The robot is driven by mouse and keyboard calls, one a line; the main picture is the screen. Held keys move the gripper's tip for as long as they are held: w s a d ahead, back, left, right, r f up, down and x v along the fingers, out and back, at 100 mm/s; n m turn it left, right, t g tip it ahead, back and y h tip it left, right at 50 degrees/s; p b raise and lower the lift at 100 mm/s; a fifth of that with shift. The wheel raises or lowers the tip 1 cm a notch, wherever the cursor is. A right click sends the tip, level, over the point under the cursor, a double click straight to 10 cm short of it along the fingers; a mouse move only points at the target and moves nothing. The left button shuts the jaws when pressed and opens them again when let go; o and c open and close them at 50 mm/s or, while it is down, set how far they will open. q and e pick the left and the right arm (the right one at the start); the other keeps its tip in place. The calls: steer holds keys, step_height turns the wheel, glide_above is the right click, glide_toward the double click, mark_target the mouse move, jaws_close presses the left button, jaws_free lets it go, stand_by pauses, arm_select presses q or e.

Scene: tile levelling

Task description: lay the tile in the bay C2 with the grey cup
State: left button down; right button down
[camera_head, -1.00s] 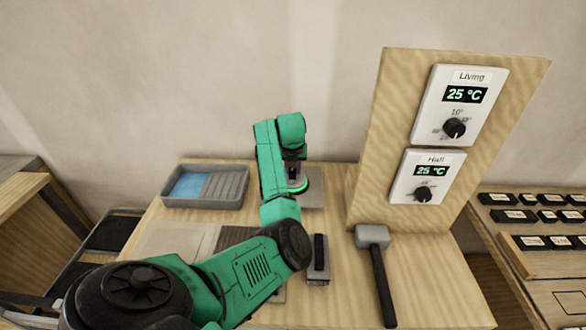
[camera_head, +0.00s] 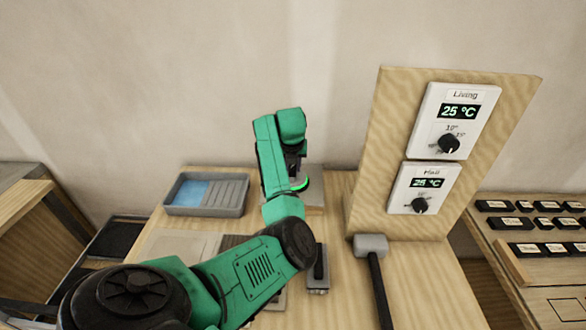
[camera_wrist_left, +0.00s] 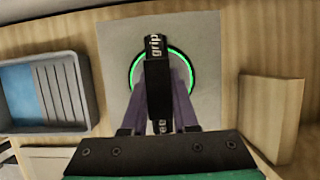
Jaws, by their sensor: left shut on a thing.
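The cup, with a black handle marked "grip" and a glowing green ring, shows in the left wrist view (camera_wrist_left: 157,75) and partly in the head view (camera_head: 300,185). It stands on a square grey tile (camera_wrist_left: 205,45), which also shows in the head view (camera_head: 316,198). My left gripper (camera_head: 295,170) is shut on the cup's handle, its fingers (camera_wrist_left: 168,90) on either side of it. I cannot tell whether the tile is clear of the surface beneath. No bay label C2 is readable. My right gripper is out of view.
A grey tray (camera_head: 235,208) with a blue section stands left of the tile. A mallet (camera_head: 371,246) and a black-handled tool (camera_head: 318,270) lie nearer. A wooden board (camera_head: 385,130) with two thermostats rises at right. My arm hides part of the bench.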

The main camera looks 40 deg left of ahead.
arm_select(q)
steer(key=shift+r+p, duration=1.2)
steer(key=shift+r, duration=1.6)
steer(key=shift+f, duration=0.1)
